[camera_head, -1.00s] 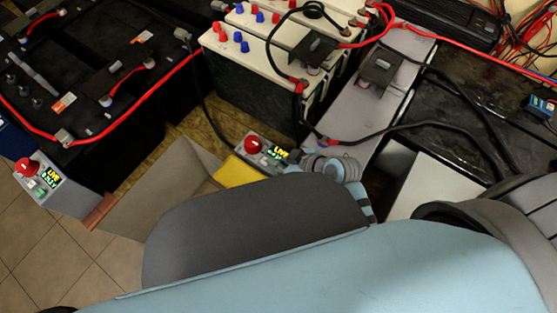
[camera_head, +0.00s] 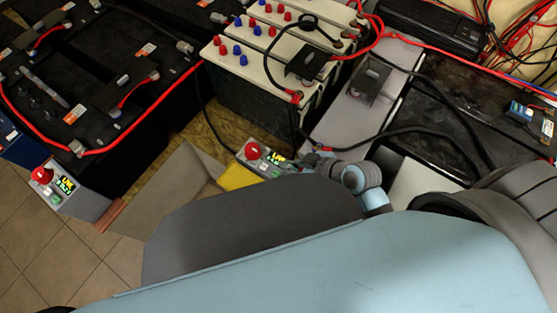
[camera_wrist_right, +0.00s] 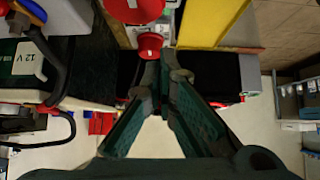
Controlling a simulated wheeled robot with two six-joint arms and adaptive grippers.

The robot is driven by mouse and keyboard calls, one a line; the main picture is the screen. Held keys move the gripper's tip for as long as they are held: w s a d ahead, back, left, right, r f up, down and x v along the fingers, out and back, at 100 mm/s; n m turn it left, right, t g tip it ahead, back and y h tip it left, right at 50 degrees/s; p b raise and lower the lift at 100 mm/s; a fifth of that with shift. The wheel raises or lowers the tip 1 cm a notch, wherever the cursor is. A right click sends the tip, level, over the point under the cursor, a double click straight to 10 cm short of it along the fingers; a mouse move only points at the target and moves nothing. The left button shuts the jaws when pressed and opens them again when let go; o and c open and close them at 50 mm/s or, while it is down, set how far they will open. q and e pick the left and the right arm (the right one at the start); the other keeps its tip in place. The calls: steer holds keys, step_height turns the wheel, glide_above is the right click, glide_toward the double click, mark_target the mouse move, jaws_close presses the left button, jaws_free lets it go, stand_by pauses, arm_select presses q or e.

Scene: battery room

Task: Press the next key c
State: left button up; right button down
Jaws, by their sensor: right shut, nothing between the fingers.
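A grey control box (camera_head: 244,164) with a red mushroom button (camera_head: 253,151) and a lit green-yellow display (camera_head: 275,157) stands at the centre in the head view. Its small keys are too small to read, so I cannot tell which is key c. My right gripper (camera_head: 295,164) is shut and empty at the box's right end. In the right wrist view, its closed fingertips (camera_wrist_right: 165,62) are just below a small round red button (camera_wrist_right: 150,44), with a larger red knob (camera_wrist_right: 135,9) above. I cannot tell whether they touch. My left gripper is not in view.
A similar box (camera_head: 88,205) with its own red button (camera_head: 41,175) stands at the left. Black batteries (camera_head: 110,150) and cream-topped batteries (camera_head: 270,70) with red and black cables stand behind. A yellow piece (camera_head: 236,177) is beside the middle box. Tiled floor (camera_head: 35,250) is clear at lower left.

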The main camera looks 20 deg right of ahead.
steer(key=v, duration=0.3)
steer(key=shift+s+d+r+p, duration=0.1)
steer(key=shift+d+r+p, duration=0.05)
steer(key=shift+r+p, duration=0.15)
stand_by(0.3)
